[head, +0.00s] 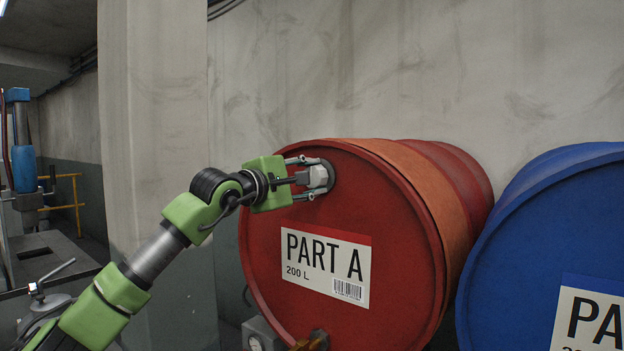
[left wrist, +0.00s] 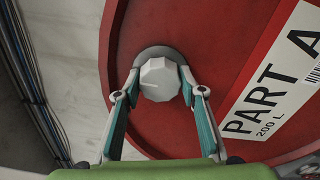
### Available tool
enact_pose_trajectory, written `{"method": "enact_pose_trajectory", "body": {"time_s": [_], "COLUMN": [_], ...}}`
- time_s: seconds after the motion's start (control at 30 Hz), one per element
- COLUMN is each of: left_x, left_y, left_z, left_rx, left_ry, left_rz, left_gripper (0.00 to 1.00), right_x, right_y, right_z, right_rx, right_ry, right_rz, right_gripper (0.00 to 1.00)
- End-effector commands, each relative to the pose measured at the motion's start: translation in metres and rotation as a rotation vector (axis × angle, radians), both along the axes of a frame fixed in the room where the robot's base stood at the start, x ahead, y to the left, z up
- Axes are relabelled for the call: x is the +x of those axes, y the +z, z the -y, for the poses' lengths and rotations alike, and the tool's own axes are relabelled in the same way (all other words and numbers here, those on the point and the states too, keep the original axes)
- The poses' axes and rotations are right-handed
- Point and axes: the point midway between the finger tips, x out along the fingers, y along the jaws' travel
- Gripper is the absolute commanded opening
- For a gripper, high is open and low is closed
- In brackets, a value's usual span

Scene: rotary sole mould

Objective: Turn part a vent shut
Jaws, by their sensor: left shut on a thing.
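The red part A drum (head: 330,228) lies on its side, with its labelled end facing me. Its vent (head: 319,177) is a pale faceted knob on a dark round base near the top of that end. The vent knob also shows in the left wrist view (left wrist: 160,80). My left gripper (head: 313,178) is at the vent, with a finger on each side of the knob, and is shut on it. In the left wrist view the left gripper (left wrist: 160,92) has its fingertips at the knob's two sides. My right gripper is not in view.
A blue drum (head: 530,240) lies close to the right of the red one. A brass-coloured fitting (head: 318,340) is low on the red drum's end. A concrete pillar (head: 155,130) stands at the left, and a wall is behind the drums.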

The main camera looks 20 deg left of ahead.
Motion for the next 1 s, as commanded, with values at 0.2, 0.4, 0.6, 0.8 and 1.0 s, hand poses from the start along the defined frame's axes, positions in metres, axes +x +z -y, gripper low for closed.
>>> {"method": "enact_pose_trajectory", "body": {"time_s": [0.2, 0.4, 0.6, 0.8, 1.0], "left_x": [0.0001, 0.0001, 0.0001, 0.0001, -0.0009], "left_y": [-0.0007, -0.0009, -0.0010, -0.0007, -0.0004], "left_z": [0.0004, 0.0005, 0.0006, 0.0005, -0.0002], "left_rx": [0.028, 0.031, 0.031, 0.029, 0.029], "left_ry": [-0.001, -0.001, -0.001, 0.000, 0.000], "left_rz": [0.008, 0.009, 0.009, 0.010, 0.009], "left_gripper": [0.16, 0.16, 0.45, 0.54, 0.54], "right_x": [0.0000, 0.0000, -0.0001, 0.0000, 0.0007], "right_y": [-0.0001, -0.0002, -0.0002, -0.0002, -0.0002], "right_z": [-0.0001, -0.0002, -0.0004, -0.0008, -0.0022], "right_rx": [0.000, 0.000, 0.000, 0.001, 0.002], "right_ry": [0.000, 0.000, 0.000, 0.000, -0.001], "right_rz": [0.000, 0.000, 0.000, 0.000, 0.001], "right_gripper": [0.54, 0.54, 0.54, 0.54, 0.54]}}
